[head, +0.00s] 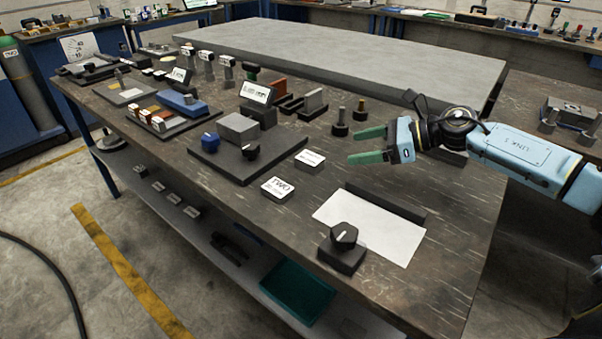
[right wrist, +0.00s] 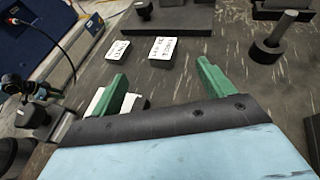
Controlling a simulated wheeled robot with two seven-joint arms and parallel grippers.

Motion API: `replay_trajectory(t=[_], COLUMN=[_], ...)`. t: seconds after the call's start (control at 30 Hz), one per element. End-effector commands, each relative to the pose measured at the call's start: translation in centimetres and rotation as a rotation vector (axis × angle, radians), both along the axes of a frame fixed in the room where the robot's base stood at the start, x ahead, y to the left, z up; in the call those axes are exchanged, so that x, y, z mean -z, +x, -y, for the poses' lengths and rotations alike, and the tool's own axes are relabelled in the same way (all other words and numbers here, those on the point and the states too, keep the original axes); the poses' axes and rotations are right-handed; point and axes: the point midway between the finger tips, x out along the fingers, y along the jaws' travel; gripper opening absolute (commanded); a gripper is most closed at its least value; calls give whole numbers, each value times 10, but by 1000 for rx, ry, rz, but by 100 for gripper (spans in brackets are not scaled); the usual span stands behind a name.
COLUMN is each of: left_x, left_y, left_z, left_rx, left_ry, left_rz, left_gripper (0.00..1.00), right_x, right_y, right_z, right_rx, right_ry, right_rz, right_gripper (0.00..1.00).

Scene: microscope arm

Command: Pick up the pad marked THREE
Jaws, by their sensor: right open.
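Two white-topped pads lie on the dark workbench. The nearer one in the head view reads TWO (head: 278,189). The other pad (head: 309,160) lies just behind and right of it; its print is too small to read surely there. In the right wrist view this second pad (right wrist: 166,49) seems to be the one marked THREE, with the TWO pad (right wrist: 121,52) to its left. My right gripper (head: 352,146) is open and empty, green fingers pointing left, apart from the pads and right of them. In the wrist view both pads lie beyond the fingertips (right wrist: 160,72). My left gripper is out of view.
A black knob block (head: 342,248) and white sheet (head: 375,225) with a dark bar (head: 385,203) lie in front of the gripper. A dark base with a grey block (head: 239,127) is left of the pads. Two upright posts (head: 340,122) stand behind.

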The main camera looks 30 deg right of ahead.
Motion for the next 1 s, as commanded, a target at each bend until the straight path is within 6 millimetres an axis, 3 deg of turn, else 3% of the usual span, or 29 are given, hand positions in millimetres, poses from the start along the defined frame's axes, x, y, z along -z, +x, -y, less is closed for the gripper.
replay_trajectory(t=[0.03,0.27,0.7,1.0], left_x=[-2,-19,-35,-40], left_y=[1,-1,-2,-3], left_z=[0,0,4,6], left_rx=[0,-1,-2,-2], left_ry=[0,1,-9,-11], left_rz=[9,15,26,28], left_gripper=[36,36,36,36], right_x=[10,18,40,49], right_y=[0,3,43,58], right_z=[1,-2,-42,-57], right_rx=[-1,-2,-3,-3], right_ry=[-3,-5,-2,-4], right_rz=[1,2,4,2], right_gripper=[80,80,80,80])
